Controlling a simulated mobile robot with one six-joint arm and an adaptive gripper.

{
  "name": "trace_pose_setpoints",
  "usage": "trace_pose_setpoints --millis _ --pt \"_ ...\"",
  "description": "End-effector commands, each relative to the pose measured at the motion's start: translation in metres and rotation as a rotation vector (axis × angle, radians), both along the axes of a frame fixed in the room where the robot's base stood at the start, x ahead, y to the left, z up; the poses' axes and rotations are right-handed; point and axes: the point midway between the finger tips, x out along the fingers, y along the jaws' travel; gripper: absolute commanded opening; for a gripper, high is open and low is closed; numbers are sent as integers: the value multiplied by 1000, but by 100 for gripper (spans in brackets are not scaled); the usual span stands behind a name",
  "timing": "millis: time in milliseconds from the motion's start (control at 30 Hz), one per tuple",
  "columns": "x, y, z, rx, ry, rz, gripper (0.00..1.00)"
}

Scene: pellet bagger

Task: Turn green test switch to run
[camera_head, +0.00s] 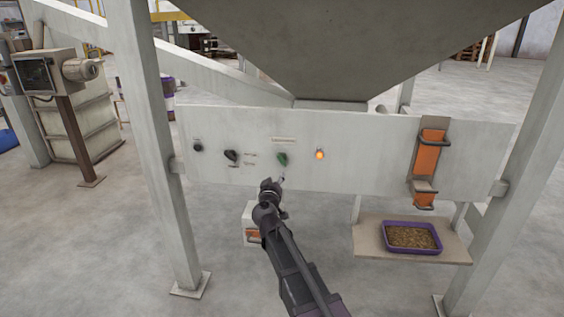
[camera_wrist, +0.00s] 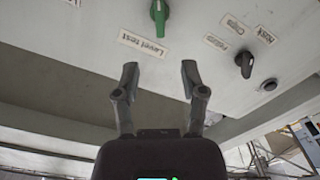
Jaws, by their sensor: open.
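The green test switch (camera_head: 282,159) is on the pale panel (camera_head: 370,150), left of the lit orange lamp (camera_head: 319,155). In the wrist view the green switch (camera_wrist: 159,14) is at the top, beside a label reading "Level test" (camera_wrist: 142,44). Its pointer position is hard to read. My gripper (camera_wrist: 160,72) is open, with its two fingers apart and nothing between them. It is apart from the switch, which lies beyond the fingertips in the wrist view. In the head view my gripper (camera_head: 279,180) is just below the switch, and its fingers are too small to make out.
A black selector knob (camera_head: 231,155) with labels and a small black knob (camera_head: 197,147) are left of the green switch. An orange part (camera_head: 431,150) is at the panel's right. A purple tray of pellets (camera_head: 411,253) sits on a shelf below. Frame legs (camera_head: 165,150) flank the panel.

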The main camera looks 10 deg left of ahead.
Motion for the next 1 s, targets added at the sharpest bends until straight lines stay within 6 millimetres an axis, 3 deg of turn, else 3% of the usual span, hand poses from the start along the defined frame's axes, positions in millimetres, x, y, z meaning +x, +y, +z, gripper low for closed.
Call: trace_pose_setpoints --millis 700,1000 --pt "103 -2 0 0 0 0 54" --pt "125 -3 0 0 0 0 54"
